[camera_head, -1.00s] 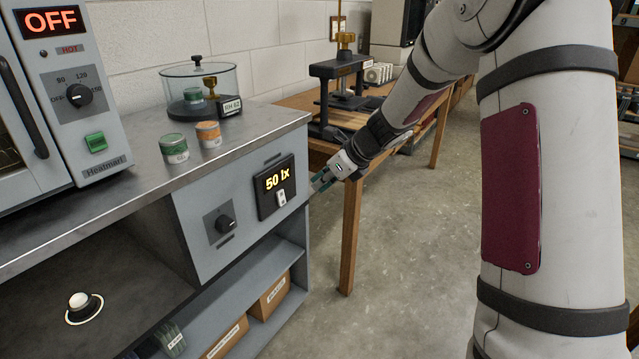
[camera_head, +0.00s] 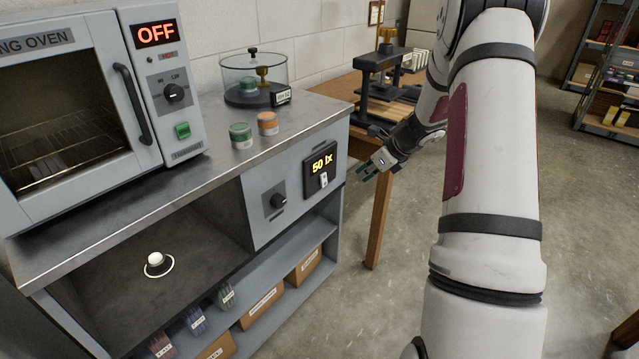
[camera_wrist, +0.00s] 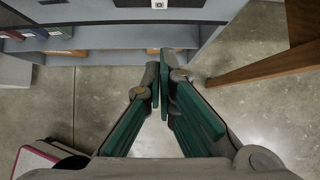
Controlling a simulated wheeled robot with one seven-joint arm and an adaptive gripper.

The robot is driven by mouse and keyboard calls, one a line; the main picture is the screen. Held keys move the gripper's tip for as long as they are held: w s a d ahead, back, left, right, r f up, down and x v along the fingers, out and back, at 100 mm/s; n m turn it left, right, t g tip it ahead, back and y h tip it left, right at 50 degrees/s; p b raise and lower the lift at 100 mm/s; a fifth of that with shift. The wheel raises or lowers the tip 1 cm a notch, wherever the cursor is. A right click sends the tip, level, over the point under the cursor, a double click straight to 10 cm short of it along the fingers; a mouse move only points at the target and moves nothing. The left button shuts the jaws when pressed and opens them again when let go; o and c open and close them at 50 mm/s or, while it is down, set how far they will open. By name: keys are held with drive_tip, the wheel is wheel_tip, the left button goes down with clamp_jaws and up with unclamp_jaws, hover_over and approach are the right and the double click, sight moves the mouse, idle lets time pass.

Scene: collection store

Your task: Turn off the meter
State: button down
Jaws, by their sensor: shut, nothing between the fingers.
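The meter (camera_head: 319,171) is a dark panel on the grey cabinet front, lit with "50 lx". A small pale switch (camera_head: 323,181) sits at its lower edge. In the wrist view the pale switch (camera_wrist: 159,4) shows at the top edge, and the display is out of frame. My gripper (camera_head: 362,176) has green fingers and is just right of the meter, apart from it, in front of the cabinet's right end. In the wrist view my gripper (camera_wrist: 164,112) is shut and empty, pointing at the cabinet.
A dark knob (camera_head: 278,201) is left of the meter. An oven (camera_head: 172,60) reading "OFF", two small jars (camera_head: 241,135) and a glass desiccator (camera_head: 254,80) stand on the counter. A wooden table leg (camera_head: 379,220) is close to my gripper.

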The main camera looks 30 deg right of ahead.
sight(324, 180)
drive_tip(key=shift+w+a, duration=0.1)
drive_tip(key=shift+a, duration=0.05)
drive_tip(key=w+b+x, duration=0.1)
drive_tip(key=x, duration=0.5)
drive_tip(key=w+r+b+x, duration=0.1)
drive_tip(key=x, duration=0.5)
drive_tip(key=shift+w+a, duration=0.25)
drive_tip(key=shift+a, duration=0.1)
drive_tip(key=shift+w+a+f+b, duration=0.1)
drive_tip(key=shift+w+f+b, duration=0.15)
drive_tip(key=shift+w+b, duration=0.1)
drive_tip(key=shift+r, duration=0.15)
